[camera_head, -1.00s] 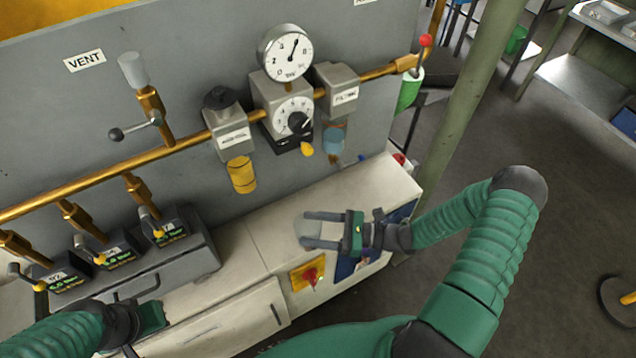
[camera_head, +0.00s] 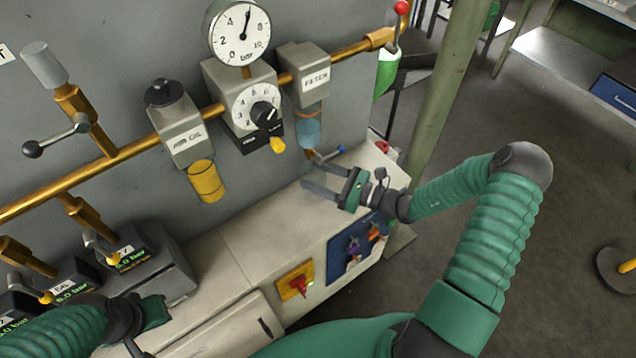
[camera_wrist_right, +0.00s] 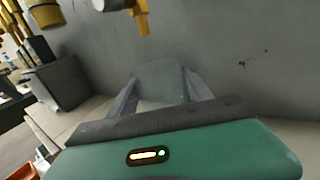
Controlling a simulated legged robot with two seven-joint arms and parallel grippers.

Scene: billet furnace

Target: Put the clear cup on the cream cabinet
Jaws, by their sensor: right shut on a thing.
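My right gripper (camera_head: 322,181) is over the far right part of the cream cabinet (camera_head: 262,232), close to the grey panel. In the right wrist view the clear cup (camera_wrist_right: 162,80) shows as a see-through grey shape between the two fingers, which are shut on it. In the head view the cup is too faint to make out clearly. I cannot tell whether its base touches the cabinet top. My left gripper (camera_head: 137,335) is at the lower left, partly cut off by the frame edge, and its jaws are unclear.
A yellow oil bowl (camera_head: 206,182) hangs to the left. A red switch (camera_head: 298,284) is on the cabinet front. The cabinet top left of the gripper is clear.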

